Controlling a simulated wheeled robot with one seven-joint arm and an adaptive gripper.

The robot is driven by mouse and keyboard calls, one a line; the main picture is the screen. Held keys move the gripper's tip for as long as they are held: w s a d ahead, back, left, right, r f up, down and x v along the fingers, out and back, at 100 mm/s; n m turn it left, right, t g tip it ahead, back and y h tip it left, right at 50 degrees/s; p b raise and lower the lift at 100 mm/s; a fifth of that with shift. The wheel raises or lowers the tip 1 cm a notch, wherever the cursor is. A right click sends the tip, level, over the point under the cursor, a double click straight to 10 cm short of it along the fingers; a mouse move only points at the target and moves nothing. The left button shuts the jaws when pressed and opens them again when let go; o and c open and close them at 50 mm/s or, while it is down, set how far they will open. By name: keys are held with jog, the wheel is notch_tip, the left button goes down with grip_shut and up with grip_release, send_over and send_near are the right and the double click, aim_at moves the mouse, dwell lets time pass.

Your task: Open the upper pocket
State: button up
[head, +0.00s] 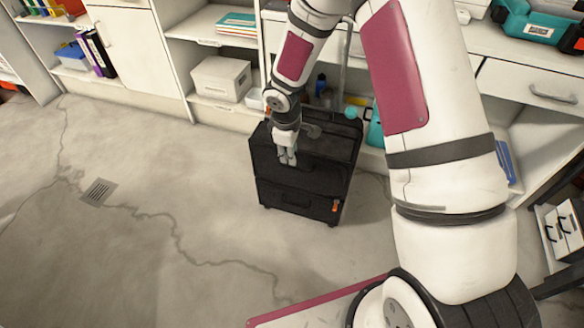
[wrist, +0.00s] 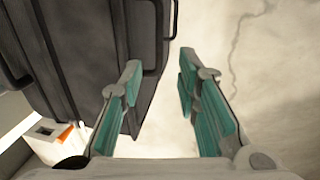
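A black suitcase (head: 325,150) stands upright on the floor with its pull handle raised. Its front has an upper pocket (head: 325,181) and a lower pocket (head: 275,192). My gripper (head: 288,161) is in front of the upper part, fingers pointing down. In the wrist view the suitcase (wrist: 85,50) fills the left side, with a dark handle-like bar along its edge. My gripper (wrist: 160,75) shows two teal-padded fingers spread apart with nothing between them. The left finger overlaps the suitcase in view; whether it touches cannot be told. No zipper pull is clearly visible.
Shelving runs behind, holding a white box (head: 221,77), books and binders (head: 95,53). A drawer (head: 527,90) and a teal toolbox (head: 530,27) are at the right. The concrete floor left of the suitcase is clear, with a drain grate (head: 98,192).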

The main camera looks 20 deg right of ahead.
aim_at(304, 163)
jog(key=f+b, duration=0.1)
jog(key=f, duration=0.1)
jog(key=w+f, duration=0.1)
jog(key=f, duration=0.2)
jog(key=d+f+b, duration=0.1)
jog(key=f, duration=0.1)
jog(key=shift+w+f+b, duration=0.15)
jog(key=shift+f+b, duration=0.1)
jog(key=shift+b, duration=0.1)
grip_shut()
